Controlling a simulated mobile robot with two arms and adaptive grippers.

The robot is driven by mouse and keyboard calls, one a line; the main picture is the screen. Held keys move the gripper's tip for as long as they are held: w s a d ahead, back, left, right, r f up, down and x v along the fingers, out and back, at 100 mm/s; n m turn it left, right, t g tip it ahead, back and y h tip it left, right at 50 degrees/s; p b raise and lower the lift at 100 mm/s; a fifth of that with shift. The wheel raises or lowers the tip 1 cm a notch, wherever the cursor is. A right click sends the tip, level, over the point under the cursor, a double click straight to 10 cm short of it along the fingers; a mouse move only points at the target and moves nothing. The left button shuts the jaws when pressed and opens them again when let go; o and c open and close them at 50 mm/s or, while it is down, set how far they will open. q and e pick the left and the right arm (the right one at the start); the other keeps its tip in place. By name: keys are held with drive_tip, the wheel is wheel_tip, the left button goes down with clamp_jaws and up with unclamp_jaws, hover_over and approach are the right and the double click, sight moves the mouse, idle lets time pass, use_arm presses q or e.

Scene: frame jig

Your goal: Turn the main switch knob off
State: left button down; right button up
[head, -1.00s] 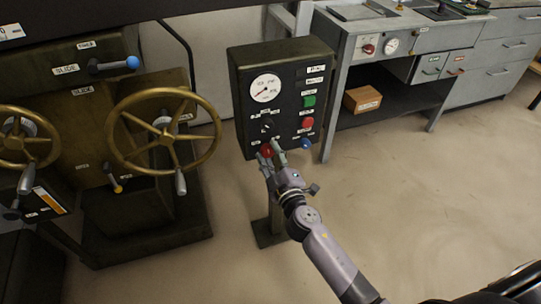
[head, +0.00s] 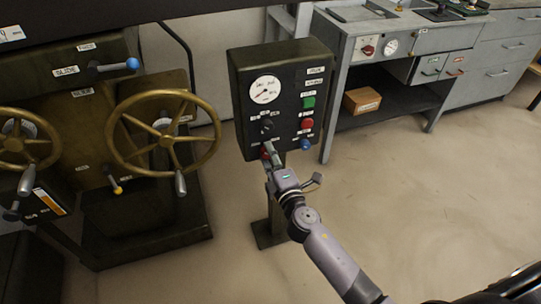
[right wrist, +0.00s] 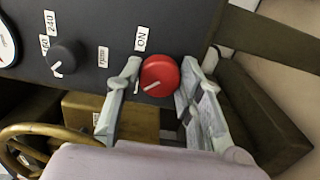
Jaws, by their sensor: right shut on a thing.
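The main switch knob (right wrist: 160,75) is round and red with a white pointer line, low on the dark control box (head: 241,92). In the right wrist view its line points down and left, away from the ON label (right wrist: 142,38) above. My right gripper (right wrist: 163,68) is shut on the knob, one finger on each side. In the head view the gripper (head: 269,151) covers most of the knob, and only a bit of red shows. My left gripper is not in view.
A black knob (right wrist: 66,56) sits near the red one. The box also has a gauge (head: 265,90), a green button (head: 308,102), a red button (head: 307,124) and a blue knob (head: 305,144). A brass handwheel (head: 118,130) stands left; a grey workbench (head: 345,50) stands right.

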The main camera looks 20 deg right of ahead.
drive_tip(key=shift+f, duration=0.1)
idle(0.3)
drive_tip(key=o, duration=1.2)
drive_tip(key=shift+c, duration=0.2)
drive_tip(key=shift+s, duration=0.1)
drive_tip(key=s, duration=1.2)
drive_tip(key=shift+d, duration=0.2)
drive_tip(key=shift+w, duration=0.1)
